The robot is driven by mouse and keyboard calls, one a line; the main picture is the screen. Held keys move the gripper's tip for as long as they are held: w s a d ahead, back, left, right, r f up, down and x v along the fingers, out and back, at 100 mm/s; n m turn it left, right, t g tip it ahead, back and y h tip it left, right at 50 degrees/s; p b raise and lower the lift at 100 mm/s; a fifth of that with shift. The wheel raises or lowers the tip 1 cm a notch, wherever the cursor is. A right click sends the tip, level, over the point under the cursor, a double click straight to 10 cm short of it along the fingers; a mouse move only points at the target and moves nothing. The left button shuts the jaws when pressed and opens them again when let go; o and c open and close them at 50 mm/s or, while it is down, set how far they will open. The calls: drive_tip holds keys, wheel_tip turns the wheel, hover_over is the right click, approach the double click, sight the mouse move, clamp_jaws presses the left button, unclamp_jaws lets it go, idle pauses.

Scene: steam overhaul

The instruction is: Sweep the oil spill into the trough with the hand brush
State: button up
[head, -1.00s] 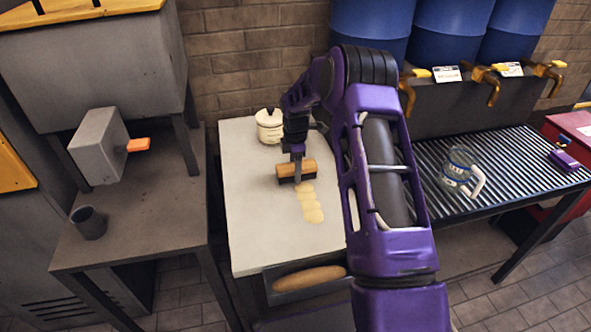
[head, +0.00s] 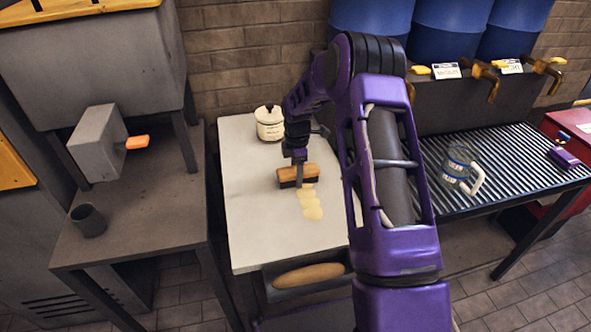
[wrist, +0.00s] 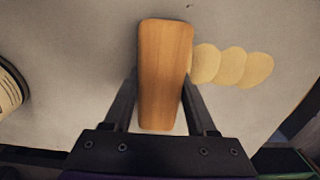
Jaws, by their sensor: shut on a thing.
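My gripper (head: 299,172) is shut on the wooden back of the hand brush (head: 311,172), which also shows between the fingers in the wrist view (wrist: 165,75). The dark bristles face down at the white table top; I cannot tell whether they touch it. The oil spill (head: 311,205) is a row of pale yellow, overlapping patches running from the brush toward the table's front edge. In the wrist view the spill (wrist: 232,66) lies right beside the brush. The trough (head: 283,290) hangs at the table's front edge, with a long tan, rounded thing (head: 309,275) in it.
A cream lidded pot (head: 270,123) stands at the back of the white table (head: 247,215). A grey bench with a dark cup (head: 88,221) is at left. A ribbed rack with a clear jug (head: 459,168) is at right, below blue barrels with taps.

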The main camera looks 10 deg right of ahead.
sight(303, 199)
drive_tip(key=shift+s+f, duration=0.15)
drive_tip(key=shift+s, duration=1.6)
drive_tip(key=shift+s+f, duration=0.15)
drive_tip(key=shift+s, duration=1.6)
drive_tip(key=shift+s+r+p, duration=0.15)
drive_tip(key=shift+s+p, duration=0.25)
drive_tip(key=shift+s, duration=1.05)
drive_tip(key=shift+s+r+p, duration=0.1)
drive_tip(key=shift+s+p, duration=0.25)
drive_tip(key=shift+s, duration=1.05)
drive_tip(key=shift+s, duration=5.05)
drive_tip(key=shift+p, duration=0.35)
wheel_tip(303, 199, up, 5)
drive_tip(key=p, duration=0.4)
wheel_tip(303, 199, up, 2)
drive_tip(key=shift+p, duration=0.45)
drive_tip(key=shift+w, duration=0.15)
